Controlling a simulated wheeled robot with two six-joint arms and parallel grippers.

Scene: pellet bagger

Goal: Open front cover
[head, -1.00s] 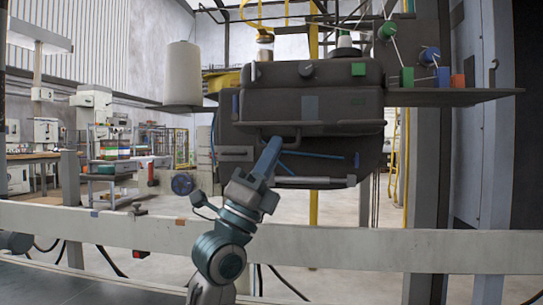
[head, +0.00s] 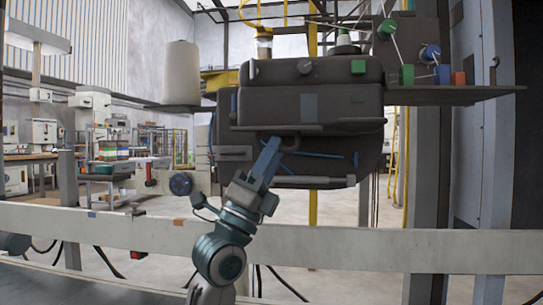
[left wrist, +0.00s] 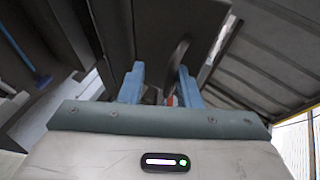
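The front cover (head: 350,102) is the dark grey boxy front of the bagging machine, in the middle of the head view. A dark bar handle (head: 291,145) shows under its lower lip. My left gripper (head: 269,150) reaches up from below, its blue fingers at the handle's left end. In the left wrist view my left gripper (left wrist: 160,85) has its two blue fingers well apart, with a dark curved bar (left wrist: 179,58) between or just beyond them. I cannot tell whether either finger touches it. My right gripper is out of view.
A pale horizontal rail (head: 380,246) runs across in front of the machine, below the cover. A shelf (head: 450,95) with coloured knobs juts out to the right, near a grey column. A white cylinder (head: 181,73) stands to the left.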

